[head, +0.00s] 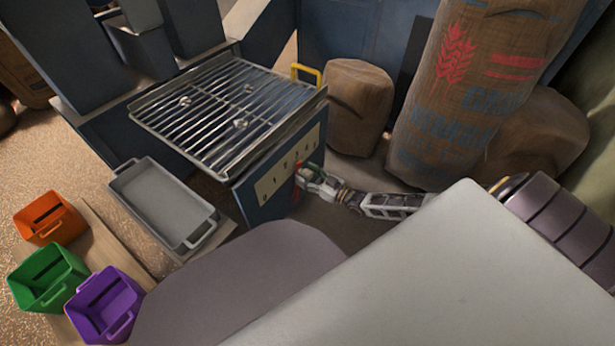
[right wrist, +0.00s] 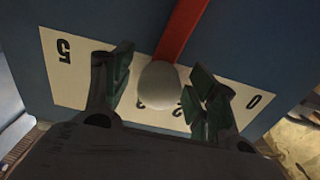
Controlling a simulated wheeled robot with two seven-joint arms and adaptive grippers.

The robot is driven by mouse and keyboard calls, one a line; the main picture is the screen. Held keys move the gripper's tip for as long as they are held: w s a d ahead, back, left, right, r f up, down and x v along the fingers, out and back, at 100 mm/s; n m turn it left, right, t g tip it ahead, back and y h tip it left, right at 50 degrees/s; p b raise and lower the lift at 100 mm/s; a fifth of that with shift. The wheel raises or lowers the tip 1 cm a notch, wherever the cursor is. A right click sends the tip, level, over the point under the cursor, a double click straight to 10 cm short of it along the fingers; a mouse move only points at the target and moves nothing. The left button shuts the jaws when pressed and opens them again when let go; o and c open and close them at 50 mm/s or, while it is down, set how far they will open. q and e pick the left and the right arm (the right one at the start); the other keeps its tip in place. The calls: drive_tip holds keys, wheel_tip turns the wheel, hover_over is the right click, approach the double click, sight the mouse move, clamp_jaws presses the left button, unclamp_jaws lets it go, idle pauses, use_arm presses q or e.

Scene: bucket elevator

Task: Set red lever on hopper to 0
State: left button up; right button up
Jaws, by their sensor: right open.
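The hopper (head: 262,195) is a blue box with a metal grate on top and a pale number plate (head: 285,172) on its side. The red lever (head: 296,187) shows narrowly at that plate, partly hidden by my right gripper (head: 314,178). In the right wrist view, the red lever (right wrist: 184,30) crosses the plate (right wrist: 70,82) and ends in a pale round knob (right wrist: 158,107). The knob is near the 2, between the 5 and the 0. My right gripper (right wrist: 162,92) is open, its fingers on either side of the knob. My left gripper is out of view.
A grey tray (head: 165,203) sits left of the hopper. Orange (head: 48,217), green (head: 46,275) and purple (head: 104,304) bins stand at lower left. A brown sack (head: 357,105) and a tall grain sack (head: 470,90) stand behind my right arm.

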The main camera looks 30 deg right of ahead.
drive_tip(key=shift+c, duration=0.5)
clamp_jaws()
